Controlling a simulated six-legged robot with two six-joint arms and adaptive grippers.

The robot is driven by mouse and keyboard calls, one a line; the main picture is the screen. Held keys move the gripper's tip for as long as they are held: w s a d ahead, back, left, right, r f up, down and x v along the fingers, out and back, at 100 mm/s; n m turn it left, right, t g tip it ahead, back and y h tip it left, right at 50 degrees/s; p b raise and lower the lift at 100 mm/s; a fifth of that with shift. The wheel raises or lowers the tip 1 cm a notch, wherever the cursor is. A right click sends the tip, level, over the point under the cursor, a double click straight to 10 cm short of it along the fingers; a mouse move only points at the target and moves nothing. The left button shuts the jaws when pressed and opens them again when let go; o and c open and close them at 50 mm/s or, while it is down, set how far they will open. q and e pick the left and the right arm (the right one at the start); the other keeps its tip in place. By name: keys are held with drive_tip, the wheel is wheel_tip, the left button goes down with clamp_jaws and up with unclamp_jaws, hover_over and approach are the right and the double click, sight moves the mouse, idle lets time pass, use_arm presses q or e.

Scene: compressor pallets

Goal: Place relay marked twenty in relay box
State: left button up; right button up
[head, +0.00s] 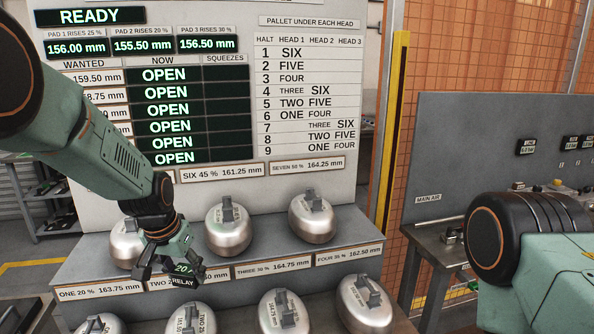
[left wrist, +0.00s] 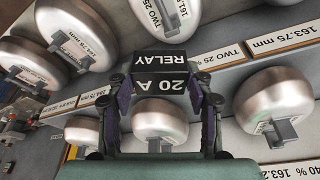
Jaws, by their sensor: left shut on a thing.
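The relay is a small black block with white lettering reading "20 A RELAY". It shows in the head view (head: 183,275) and in the left wrist view (left wrist: 162,68). My left gripper (head: 168,268) is shut on it, with one finger on each side in the left wrist view (left wrist: 160,88). The relay is held in front of the lower left part of the stepped stand, above the front row of silver pads. My right arm enters at the right of the head view, but its gripper is out of frame. I cannot pick out a relay box in either view.
Silver domed pads with grey handles, such as one at the middle (head: 228,232), stand on the grey stepped stand (head: 352,228). A display board (head: 305,130) rises behind. A yellow post (head: 391,130) and a grey panel marked "MAIN AIR" (head: 470,150) stand to the right.

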use_arm(q)
drive_tip(key=s+d+f+n+b, duration=0.1)
drive_tip(key=s+d+f+b, duration=0.1)
drive_tip(key=s+f+b, duration=0.3)
drive_tip(key=s+d+f+b, duration=0.3)
drive_tip(key=s+f+b, duration=0.3)
drive_tip(key=s+f, duration=0.2)
drive_tip(key=shift+s+d+n+y, duration=0.3)
drive_tip(key=shift+s+d+n, duration=0.1)
drive_tip(key=shift+s, duration=0.2)
